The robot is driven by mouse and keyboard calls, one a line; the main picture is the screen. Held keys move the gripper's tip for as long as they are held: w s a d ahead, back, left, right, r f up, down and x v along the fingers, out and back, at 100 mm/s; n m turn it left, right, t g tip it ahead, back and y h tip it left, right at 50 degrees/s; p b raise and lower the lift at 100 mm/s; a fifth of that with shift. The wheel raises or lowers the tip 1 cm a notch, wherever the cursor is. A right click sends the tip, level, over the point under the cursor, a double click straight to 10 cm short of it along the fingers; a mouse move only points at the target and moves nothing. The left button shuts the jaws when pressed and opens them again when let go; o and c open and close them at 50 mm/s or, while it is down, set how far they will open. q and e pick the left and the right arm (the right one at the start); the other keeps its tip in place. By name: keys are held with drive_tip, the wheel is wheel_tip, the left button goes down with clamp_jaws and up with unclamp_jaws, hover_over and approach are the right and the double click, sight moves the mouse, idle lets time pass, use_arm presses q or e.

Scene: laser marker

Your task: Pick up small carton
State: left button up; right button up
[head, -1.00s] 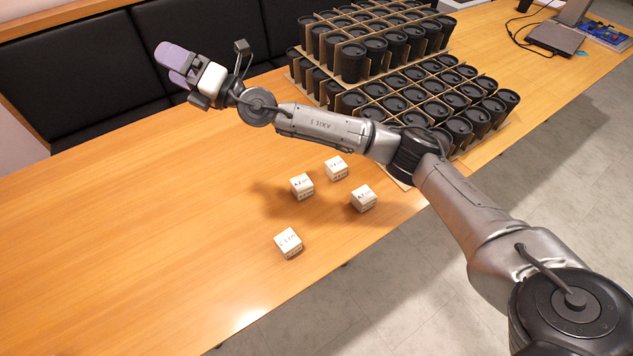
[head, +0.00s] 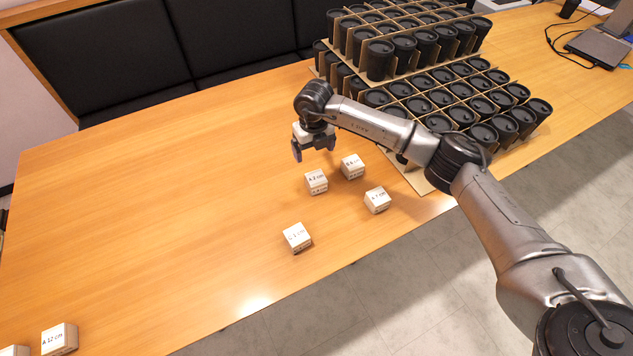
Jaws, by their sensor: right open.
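Several small white cartons with printed labels sit on the wooden table in the head view. One carton (head: 316,182) lies just below and in front of my right gripper (head: 313,149). Another carton (head: 353,166) sits to its right, a third carton (head: 377,200) is right and nearer, and a carton (head: 297,238) stands alone closer to the table's front edge. A carton labelled 12 cm (head: 59,340) is at the bottom left. My right gripper points down, open and apart from the cartons in the picture. Its exact height is hard to tell. My left gripper is out of view.
Stacked trays of black lidded cups (head: 440,95) stand to the right of my right gripper. Black bench seats (head: 110,55) line the far side. Another white carton (head: 14,351) is cut off at the bottom left. The table's left and middle are clear.

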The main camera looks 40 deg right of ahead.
sight(315, 176)
drive_tip(key=shift+m, duration=0.3)
drive_tip(key=f+b, duration=0.1)
drive_tip(key=f, duration=0.6)
drive_tip(key=shift+s+b, duration=0.2)
drive_tip(key=shift+b, duration=0.1)
drive_tip(key=shift+f, duration=0.9)
drive_tip(key=shift+f+b, duration=1)
drive_tip(key=shift+f, duration=1.55)
drive_tip(key=shift+c, duration=0.8)
drive_tip(key=c, duration=0.9)
drive_tip(key=shift+r, duration=0.15)
